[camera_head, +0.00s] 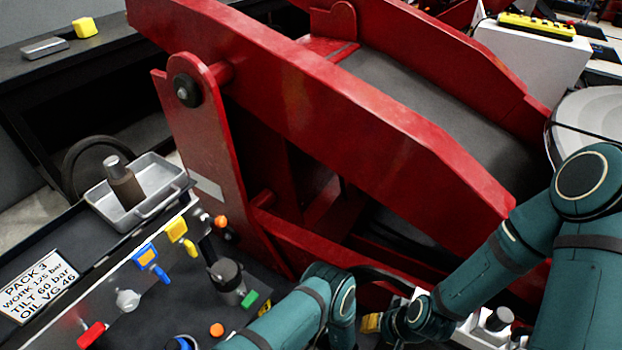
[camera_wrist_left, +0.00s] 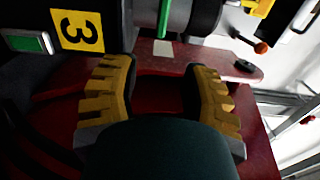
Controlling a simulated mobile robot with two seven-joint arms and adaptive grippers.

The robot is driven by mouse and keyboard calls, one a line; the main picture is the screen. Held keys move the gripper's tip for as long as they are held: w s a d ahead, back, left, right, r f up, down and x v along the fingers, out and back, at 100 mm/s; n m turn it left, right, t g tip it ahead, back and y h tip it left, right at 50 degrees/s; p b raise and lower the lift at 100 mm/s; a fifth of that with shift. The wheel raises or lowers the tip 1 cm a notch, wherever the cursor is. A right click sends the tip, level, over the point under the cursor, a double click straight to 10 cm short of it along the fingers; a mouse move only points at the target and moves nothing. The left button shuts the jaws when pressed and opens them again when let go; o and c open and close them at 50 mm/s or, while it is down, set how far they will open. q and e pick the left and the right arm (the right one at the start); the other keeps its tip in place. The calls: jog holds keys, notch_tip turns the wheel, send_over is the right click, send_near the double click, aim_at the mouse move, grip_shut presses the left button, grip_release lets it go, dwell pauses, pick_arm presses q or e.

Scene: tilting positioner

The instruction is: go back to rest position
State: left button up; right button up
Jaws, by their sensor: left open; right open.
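My left gripper (camera_wrist_left: 158,95) shows in the left wrist view with its two yellow ridged fingers spread apart, and nothing is seen held between them. Dark red metal lies behind the fingers. In the head view the left arm (camera_head: 318,305) comes in at the bottom, and its gripper is not seen. My right gripper (camera_head: 370,323) shows at the bottom of the head view as a small yellow finger piece at the end of the right arm (camera_head: 480,270). It is near the lower red frame, and I see nothing held in it.
The big red tilting frame (camera_head: 330,110) fills the middle. At left is a panel with a yellow valve handle (camera_head: 177,229), a blue handle (camera_head: 146,256) and a red one (camera_head: 91,335). White fittings (camera_head: 485,335) stand near the right wrist.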

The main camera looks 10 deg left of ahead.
pick_arm(q)
jog(key=w+r+n+h, duration=0.45)
jog(key=w+h, duration=0.35)
jog(key=h, duration=0.4)
jog(key=s+d+r+n+g+h, duration=0.1)
jog(key=s+d+r+g+h, duration=0.1)
jog(key=s+r+h, duration=0.2)
jog(key=s+d+r+g+h, duration=0.2)
jog(key=s+r+g+h, duration=0.1)
jog(key=s+r, duration=0.6)
jog(key=shift+s+d+n+h, duration=0.35)
jog(key=shift+s+h, duration=0.35)
jog(key=shift+s, duration=0.25)
jog(key=shift+a, duration=0.1)
